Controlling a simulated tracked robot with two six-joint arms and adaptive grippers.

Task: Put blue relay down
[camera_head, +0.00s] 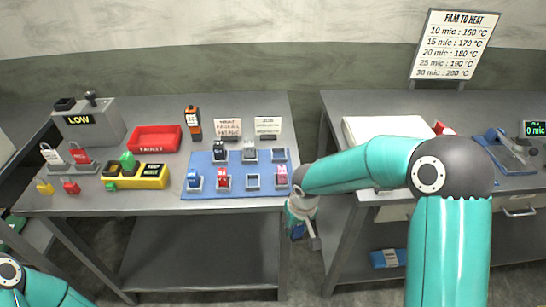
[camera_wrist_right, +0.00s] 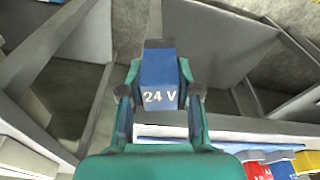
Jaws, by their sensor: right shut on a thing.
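My right gripper (camera_head: 302,228) hangs in the gap between the two tables, at the right front of the left table. It is shut on a blue relay marked 24 V (camera_wrist_right: 160,90), held between both fingers in the right wrist view. In the head view only a small blue part of this relay (camera_head: 297,231) shows beside the gripper. Another blue relay (camera_head: 194,181) stands at the front left of the blue mat (camera_head: 238,183). My left gripper is out of view; only part of that arm shows at bottom left.
Red (camera_head: 223,178) and pink (camera_head: 282,177) relays stand on the mat; a socket (camera_head: 253,181) between them looks empty. A red tray (camera_head: 154,139), a yellow unit (camera_head: 150,177) and padlocks stand left. The right table's edge is close to my right arm.

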